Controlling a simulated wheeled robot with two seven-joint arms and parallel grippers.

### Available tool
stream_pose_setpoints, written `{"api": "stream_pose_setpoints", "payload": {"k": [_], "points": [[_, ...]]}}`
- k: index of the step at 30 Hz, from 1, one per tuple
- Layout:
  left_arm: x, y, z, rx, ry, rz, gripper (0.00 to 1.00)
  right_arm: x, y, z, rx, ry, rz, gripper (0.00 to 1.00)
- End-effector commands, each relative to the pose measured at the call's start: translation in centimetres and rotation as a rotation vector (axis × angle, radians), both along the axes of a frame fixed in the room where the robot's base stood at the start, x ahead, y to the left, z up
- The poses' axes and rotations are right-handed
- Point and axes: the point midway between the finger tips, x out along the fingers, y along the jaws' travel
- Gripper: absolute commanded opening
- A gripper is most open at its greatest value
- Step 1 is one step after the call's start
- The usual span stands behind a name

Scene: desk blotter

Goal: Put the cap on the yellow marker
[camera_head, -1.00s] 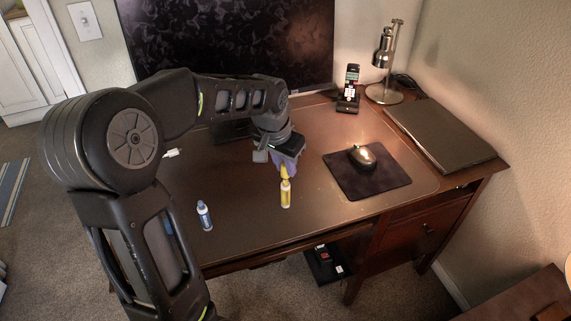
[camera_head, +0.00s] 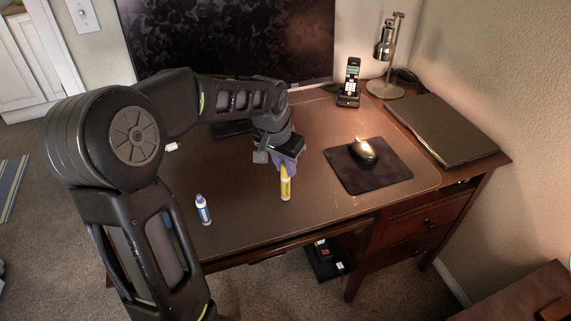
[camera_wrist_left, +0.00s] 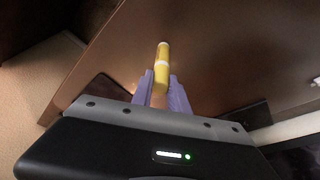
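The yellow marker (camera_head: 286,188) stands upright near the middle of the desk. Its yellow cap (camera_head: 284,171) meets the top of the marker, and the two look like one column; I cannot tell whether the cap is fully seated. My left gripper (camera_head: 281,164) is over it, with purple fingers around the cap. In the left wrist view the fingers (camera_wrist_left: 159,90) lie along both sides of the yellow cap (camera_wrist_left: 159,84) and appear shut on it. The marker (camera_wrist_left: 162,55) extends beyond them in line. My right gripper is not in view.
A black mouse (camera_head: 363,151) rests on a dark mouse pad (camera_head: 355,178) at the right. A phone (camera_head: 350,82), lamp (camera_head: 385,52), laptop (camera_head: 444,130) and monitor (camera_head: 228,40) are behind.

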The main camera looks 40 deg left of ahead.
Motion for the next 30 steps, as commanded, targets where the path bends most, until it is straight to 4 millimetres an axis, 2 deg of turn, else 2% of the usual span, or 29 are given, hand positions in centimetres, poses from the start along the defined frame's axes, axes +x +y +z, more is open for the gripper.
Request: {"api": "stream_pose_setpoints", "payload": {"k": [2, 9, 20, 23, 30], "points": [[0.0, 0.0, 0.0, 0.000, 0.000, 0.000, 0.26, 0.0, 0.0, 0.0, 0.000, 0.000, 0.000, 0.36], [0.0, 0.0, 0.0, 0.000, 0.000, 0.000, 0.45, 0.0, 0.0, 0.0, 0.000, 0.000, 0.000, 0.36], [0.0, 0.0, 0.5, 0.000, -0.003, 0.000, 0.45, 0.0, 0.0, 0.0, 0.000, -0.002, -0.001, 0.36], [-0.3, 0.0, 1.5, 0.001, -0.004, 0.000, 0.45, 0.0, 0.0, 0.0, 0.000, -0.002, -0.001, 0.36], [-1.3, 0.0, 5.3, 0.000, -0.005, 0.001, 0.45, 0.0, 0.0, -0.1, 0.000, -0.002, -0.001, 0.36]]}}
